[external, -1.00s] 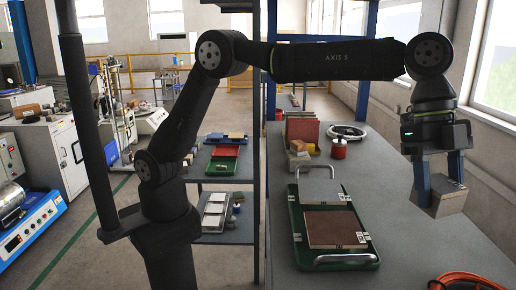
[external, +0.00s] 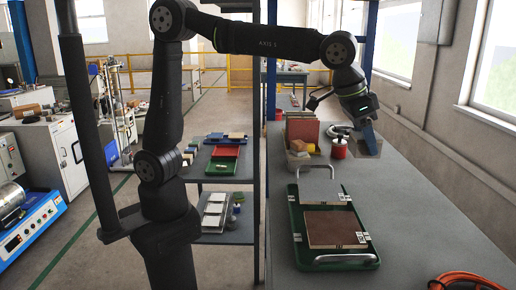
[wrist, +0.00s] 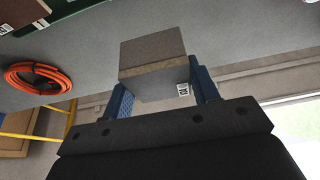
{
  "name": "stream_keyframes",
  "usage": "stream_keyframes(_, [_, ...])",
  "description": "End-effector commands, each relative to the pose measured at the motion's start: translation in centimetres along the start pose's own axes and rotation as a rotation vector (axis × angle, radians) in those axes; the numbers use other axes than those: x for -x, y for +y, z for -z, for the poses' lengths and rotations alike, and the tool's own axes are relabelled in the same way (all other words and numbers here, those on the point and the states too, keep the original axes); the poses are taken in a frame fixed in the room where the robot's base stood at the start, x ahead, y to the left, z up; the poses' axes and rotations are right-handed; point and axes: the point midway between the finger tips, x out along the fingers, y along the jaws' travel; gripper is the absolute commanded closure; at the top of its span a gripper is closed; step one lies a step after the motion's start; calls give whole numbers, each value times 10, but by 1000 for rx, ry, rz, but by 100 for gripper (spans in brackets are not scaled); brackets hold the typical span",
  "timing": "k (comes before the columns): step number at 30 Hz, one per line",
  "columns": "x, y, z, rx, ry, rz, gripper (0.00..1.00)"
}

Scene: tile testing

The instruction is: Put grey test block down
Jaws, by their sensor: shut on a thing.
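The grey test block (external: 366,147) is held in my gripper (external: 368,138), raised above the far part of the grey bench (external: 430,215). In the wrist view, the grey block (wrist: 153,55) sits between the two blue fingers of my gripper (wrist: 158,88), with a small white label on its side. The gripper is shut on it. In the external view the block is tilted and partly hidden by the blue finger. The block is clear of the bench in the wrist view.
A green tray (external: 294,222) with metal handles holds a brown tile (external: 335,228) and a grey tile (external: 322,192). An orange hose (external: 465,283) lies at front right. The bench's right side is clear.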

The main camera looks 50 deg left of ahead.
Motion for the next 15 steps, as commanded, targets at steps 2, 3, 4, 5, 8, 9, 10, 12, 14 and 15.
stream_keyframes(2, [-8, -10, 3, 11, -1, 5, 80])
stream_keyframes(3, [-14, -16, 5, 11, -2, 6, 80])
stream_keyframes(4, [-19, -21, 6, 12, -3, 6, 80])
stream_keyframes(5, [-24, -27, 9, 13, -3, 6, 80])
stream_keyframes(8, [-43, -46, 16, 12, -3, 6, 80])
stream_keyframes(9, [-50, -53, 20, 12, -2, 5, 80])
stream_keyframes(10, [-55, -58, 22, 11, -3, 5, 80])
stream_keyframes(12, [-66, -69, 27, 11, -2, 4, 80])
stream_keyframes(14, [-74, -78, 30, 10, -2, 4, 80])
stream_keyframes(15, [-79, -82, 32, 9, -1, 4, 80])
